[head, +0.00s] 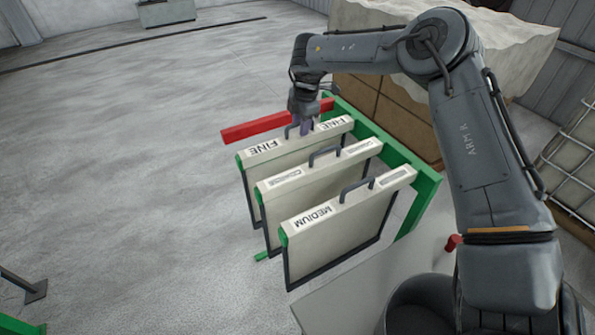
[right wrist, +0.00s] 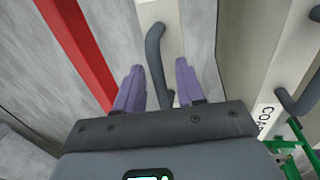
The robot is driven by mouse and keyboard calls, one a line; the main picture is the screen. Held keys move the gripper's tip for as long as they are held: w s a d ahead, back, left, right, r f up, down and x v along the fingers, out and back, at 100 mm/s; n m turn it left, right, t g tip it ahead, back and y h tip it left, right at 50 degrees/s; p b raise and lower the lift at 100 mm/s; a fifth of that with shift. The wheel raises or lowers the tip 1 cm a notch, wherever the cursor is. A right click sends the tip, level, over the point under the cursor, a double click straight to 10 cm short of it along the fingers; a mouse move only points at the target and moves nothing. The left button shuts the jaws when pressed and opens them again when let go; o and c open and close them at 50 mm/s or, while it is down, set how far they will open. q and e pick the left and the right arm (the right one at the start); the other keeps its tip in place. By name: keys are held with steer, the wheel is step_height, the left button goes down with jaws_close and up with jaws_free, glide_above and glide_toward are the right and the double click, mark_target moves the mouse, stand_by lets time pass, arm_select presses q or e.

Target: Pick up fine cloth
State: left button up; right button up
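The fine cloth (head: 296,145) is a pale panel in a dark frame with a green end, marked FINE at both ends of its top bar. It hangs farthest back of three panels, and its top bar also shows in the right wrist view (right wrist: 158,12). Its dark handle (right wrist: 155,50) stands up from the bar. My right gripper (head: 304,127) is over this handle. In the right wrist view its two purple fingers (right wrist: 160,88) are apart, with the handle between them and a gap on each side. My left gripper is not in view.
A red bar (head: 262,126) lies behind.

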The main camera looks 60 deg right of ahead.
steer(key=shift+f, duration=0.15)
jaws_close()
stand_by(1.4)
